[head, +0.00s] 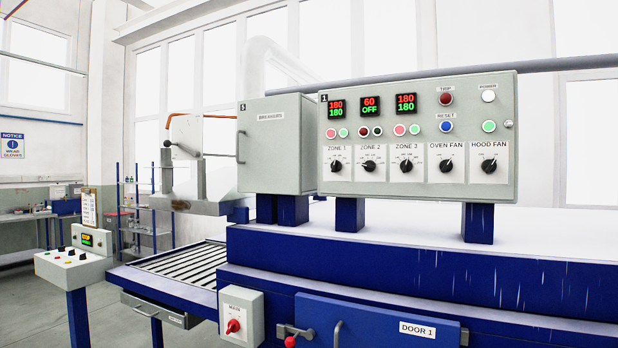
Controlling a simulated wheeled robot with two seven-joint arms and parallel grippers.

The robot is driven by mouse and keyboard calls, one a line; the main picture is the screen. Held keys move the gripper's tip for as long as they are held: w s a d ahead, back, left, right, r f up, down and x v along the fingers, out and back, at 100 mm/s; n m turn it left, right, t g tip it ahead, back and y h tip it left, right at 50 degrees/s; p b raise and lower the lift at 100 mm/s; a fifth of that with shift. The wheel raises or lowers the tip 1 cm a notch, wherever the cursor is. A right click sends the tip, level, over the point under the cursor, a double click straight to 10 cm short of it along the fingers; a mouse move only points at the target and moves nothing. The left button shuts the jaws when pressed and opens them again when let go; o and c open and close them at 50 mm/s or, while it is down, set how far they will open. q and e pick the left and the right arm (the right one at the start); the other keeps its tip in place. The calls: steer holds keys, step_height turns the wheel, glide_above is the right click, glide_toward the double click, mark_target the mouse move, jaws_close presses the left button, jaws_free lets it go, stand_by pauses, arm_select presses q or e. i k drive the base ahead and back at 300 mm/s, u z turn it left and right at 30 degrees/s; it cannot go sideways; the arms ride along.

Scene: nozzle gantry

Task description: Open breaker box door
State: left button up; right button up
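The breaker box (277,145) is a light grey cabinet labelled "BREAKERS", left of the control panel, on blue posts above the blue machine. Its door looks closed. A dark vertical handle (239,147) shows at the left edge of the box. Neither of my grippers shows in the head view.
The control panel (338,188) with knobs and displays stands right beside the box. A roller conveyor (190,262), a small control console (72,266) and a "MAIN" switch box (240,317) are lower left. A blue door labelled "DOOR 1" (375,325) is below.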

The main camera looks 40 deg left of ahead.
mark_target(268, 133)
steer(key=u, duration=1.55)
steer(key=k, duration=0.65)
steer(key=u, duration=0.3)
steer(key=i, duration=1.6)
steer(key=z, duration=0.65)
